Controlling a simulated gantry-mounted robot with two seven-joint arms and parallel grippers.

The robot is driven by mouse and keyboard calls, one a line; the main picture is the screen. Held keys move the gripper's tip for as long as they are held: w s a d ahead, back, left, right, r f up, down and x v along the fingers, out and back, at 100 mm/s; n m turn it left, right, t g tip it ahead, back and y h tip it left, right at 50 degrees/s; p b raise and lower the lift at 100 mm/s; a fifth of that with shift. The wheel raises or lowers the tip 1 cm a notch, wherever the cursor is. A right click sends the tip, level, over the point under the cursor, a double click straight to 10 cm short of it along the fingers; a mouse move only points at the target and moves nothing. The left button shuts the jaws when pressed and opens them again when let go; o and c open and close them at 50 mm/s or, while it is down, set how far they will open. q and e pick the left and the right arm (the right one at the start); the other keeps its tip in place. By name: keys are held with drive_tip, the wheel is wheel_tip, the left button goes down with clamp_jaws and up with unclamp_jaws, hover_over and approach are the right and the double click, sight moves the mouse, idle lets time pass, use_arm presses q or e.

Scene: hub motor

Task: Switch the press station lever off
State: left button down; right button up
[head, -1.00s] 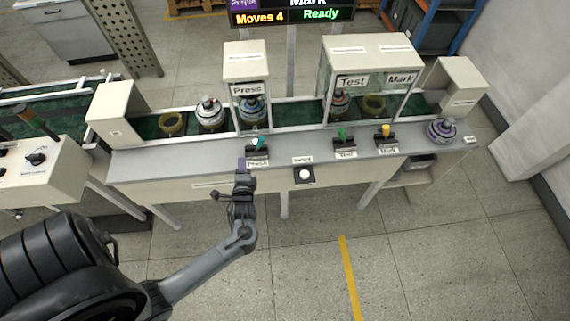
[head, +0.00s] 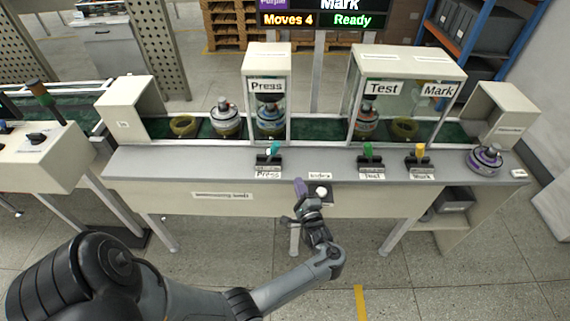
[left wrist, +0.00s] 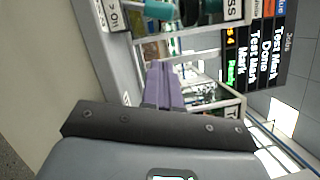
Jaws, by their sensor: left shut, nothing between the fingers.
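The press station lever (head: 272,150) has a teal handle on a dark base above a "Press" label, on the grey ledge in front of the press booth (head: 267,62). Teal lever parts (left wrist: 160,9) also show at the top edge of the left wrist view, cut off, beside a label ending in "ESS". My left gripper (head: 300,187), with purple fingers, is shut and empty. It is at the ledge's front edge, right of and below the lever, apart from it. Its fingers (left wrist: 163,85) also show in the left wrist view. My right gripper is not in view.
The white index button (head: 321,192) is just right of my left gripper. The test lever (head: 368,152), green, and mark lever (head: 421,152), yellow, stand further right. A purple-ringed hub motor (head: 485,159) sits at the ledge's right end. The display (head: 320,19) reads "Moves 4" and "Ready".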

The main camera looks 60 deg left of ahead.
sight(272, 154)
use_arm(q)
drive_tip(key=shift+w, duration=0.35)
drive_tip(key=shift+r, duration=0.1)
drive_tip(key=b+x, duration=0.2)
drive_tip(key=x, duration=0.7)
drive_tip(key=shift+w+a, duration=0.15)
drive_tip(key=shift+a, duration=0.25)
drive_tip(key=a, duration=0.1)
drive_tip(key=s+a+r, duration=0.1)
drive_tip(key=shift+s+a, duration=0.2)
drive_tip(key=shift+a, duration=0.1)
drive_tip(key=shift+s+a+r, duration=0.15)
drive_tip(key=shift+s+a, duration=0.05)
drive_tip(key=shift+a, duration=0.2)
drive_tip(key=shift+p, duration=0.3)
